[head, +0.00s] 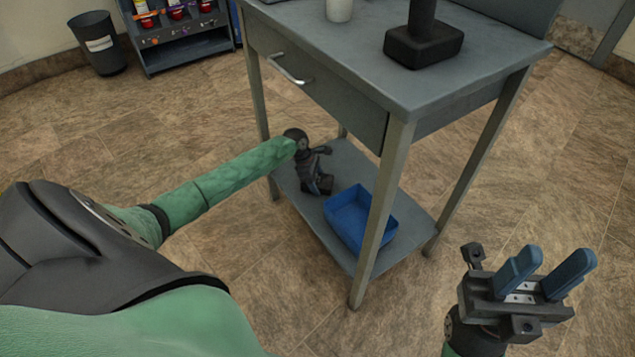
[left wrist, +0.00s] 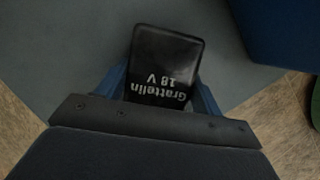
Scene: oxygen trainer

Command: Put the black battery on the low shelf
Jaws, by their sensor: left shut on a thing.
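The black battery (left wrist: 165,62), with white lettering "Grattelin 18 V", is between the blue fingers of my left gripper (left wrist: 165,85) in the left wrist view. In the head view my left gripper (head: 318,172) reaches under the table top, and the dark battery (head: 321,185) shows small at its fingers. The low shelf (head: 355,165) is the grey lower board of the table; it also shows in the left wrist view (left wrist: 60,60). I cannot tell whether the battery touches it. My right gripper (head: 557,257) is open and empty, off the table's right side.
A blue bin (head: 352,222) stands on the shelf just right of the battery. Table legs and the drawer (head: 310,85) surround the opening. A black block-based object (head: 423,45) and a white cup (head: 339,9) stand on top. A bin (head: 99,45) stands at the back left.

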